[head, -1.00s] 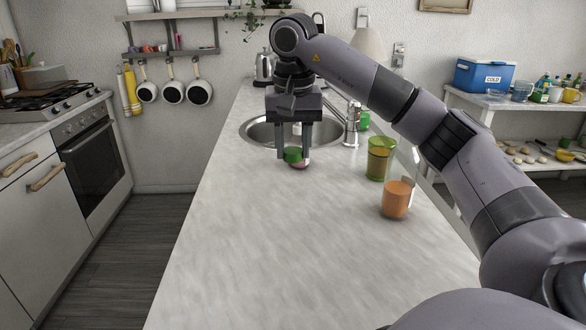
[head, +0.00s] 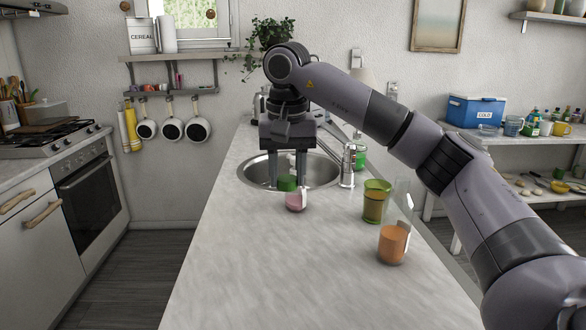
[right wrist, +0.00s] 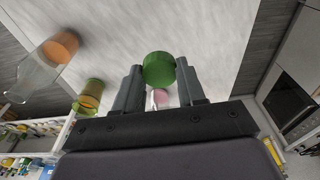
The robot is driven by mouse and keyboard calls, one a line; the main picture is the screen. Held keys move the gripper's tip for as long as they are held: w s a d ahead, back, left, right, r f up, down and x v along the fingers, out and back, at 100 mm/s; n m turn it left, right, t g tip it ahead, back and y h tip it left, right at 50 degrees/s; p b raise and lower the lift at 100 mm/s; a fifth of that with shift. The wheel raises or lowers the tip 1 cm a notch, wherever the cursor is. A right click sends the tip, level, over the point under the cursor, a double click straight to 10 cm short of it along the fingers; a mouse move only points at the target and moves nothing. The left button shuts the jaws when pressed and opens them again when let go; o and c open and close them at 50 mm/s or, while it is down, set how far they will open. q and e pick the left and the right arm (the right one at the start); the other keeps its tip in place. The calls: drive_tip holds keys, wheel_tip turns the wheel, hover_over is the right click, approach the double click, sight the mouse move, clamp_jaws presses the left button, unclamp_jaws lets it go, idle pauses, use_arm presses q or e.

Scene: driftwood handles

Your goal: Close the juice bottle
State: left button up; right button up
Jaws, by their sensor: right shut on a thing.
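My right gripper (head: 287,186) is shut on a green cap (head: 287,183), held above the counter in front of the sink. The cap (right wrist: 158,68) also shows between the fingers in the right wrist view. A small container with pink contents (head: 296,202) stands just below the cap, slightly to the right; the cap and gripper partly hide it. I cannot tell whether they touch. A clear vessel with orange contents (head: 392,246) stands nearer on the counter, its upper part transparent. I cannot tell which is the juice bottle. My left gripper is not in view.
A green glass (head: 376,203) stands behind the orange vessel. A metal pot (head: 348,167) and another green item (head: 360,158) are beside the sink (head: 310,168). The near and left parts of the counter (head: 250,275) are clear.

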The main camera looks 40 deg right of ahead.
drive_tip(key=s+a+f+n, duration=0.2)
drive_tip(key=s+a+f, duration=0.1)
drive_tip(key=a+f, duration=0.2)
drive_tip(key=s+a+f+n, duration=0.3)
drive_tip(key=a+f, duration=0.2)
drive_tip(key=a, duration=0.2)
drive_tip(key=s+a+f+n, duration=0.2)
drive_tip(key=s+a+f, duration=0.1)
drive_tip(key=a+f, duration=0.3)
drive_tip(key=shift+s+a+n+y, duration=0.25)
drive_tip(key=shift+s+n+y, duration=0.1)
drive_tip(key=shift+n+y, duration=0.05)
